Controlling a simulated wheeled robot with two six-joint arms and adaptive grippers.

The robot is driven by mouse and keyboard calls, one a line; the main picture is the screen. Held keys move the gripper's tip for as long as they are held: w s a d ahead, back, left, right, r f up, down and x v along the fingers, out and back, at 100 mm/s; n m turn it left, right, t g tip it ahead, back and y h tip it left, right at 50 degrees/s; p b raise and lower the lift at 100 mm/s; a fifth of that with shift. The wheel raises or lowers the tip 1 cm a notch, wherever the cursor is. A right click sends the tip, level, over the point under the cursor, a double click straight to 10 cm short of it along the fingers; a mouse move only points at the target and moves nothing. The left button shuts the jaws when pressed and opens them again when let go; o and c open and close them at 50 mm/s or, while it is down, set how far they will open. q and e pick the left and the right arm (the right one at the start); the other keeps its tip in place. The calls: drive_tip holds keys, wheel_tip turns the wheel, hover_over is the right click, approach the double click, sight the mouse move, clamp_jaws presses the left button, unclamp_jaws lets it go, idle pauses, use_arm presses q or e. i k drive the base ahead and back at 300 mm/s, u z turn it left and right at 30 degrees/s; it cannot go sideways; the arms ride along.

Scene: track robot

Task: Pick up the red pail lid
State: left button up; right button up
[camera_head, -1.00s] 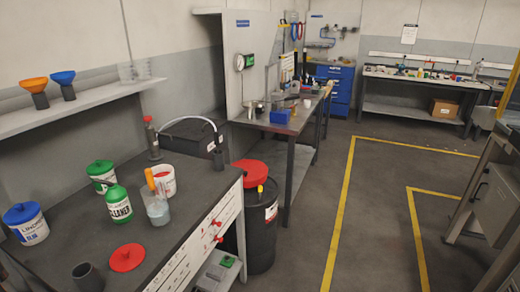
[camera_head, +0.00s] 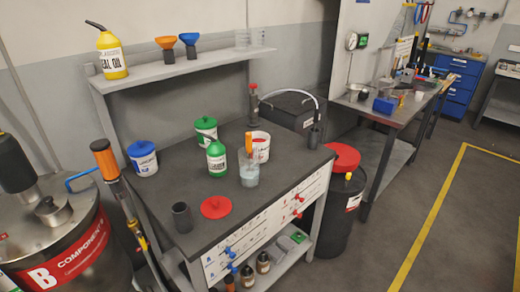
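The red pail lid (camera_head: 216,207) is a flat red disc with a small raised knob. It lies on the dark top of the workbench (camera_head: 240,237), near the front edge. A dark grey cup (camera_head: 181,217) stands just left of it. An open white pail with red contents (camera_head: 259,147) stands behind it to the right, next to a clear beaker (camera_head: 249,172) with an orange-handled tool in it. Neither of my grippers shows in the head view.
A green cleaner bottle (camera_head: 216,158), a green-lidded pail (camera_head: 206,130) and a blue-lidded pail (camera_head: 143,158) stand on the bench. A large component drum (camera_head: 60,250) is at left. Floor at right is clear.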

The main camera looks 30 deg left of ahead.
sight(216, 208)
drive_tip(key=u, duration=0.85)
drive_tip(key=k, duration=1.2)
drive_tip(key=z, duration=1.2)
drive_tip(key=i, duration=2.3)
drive_tip(key=u, duration=1.35)
drive_tip(key=i, duration=0.75)
drive_tip(key=u, duration=0.8)
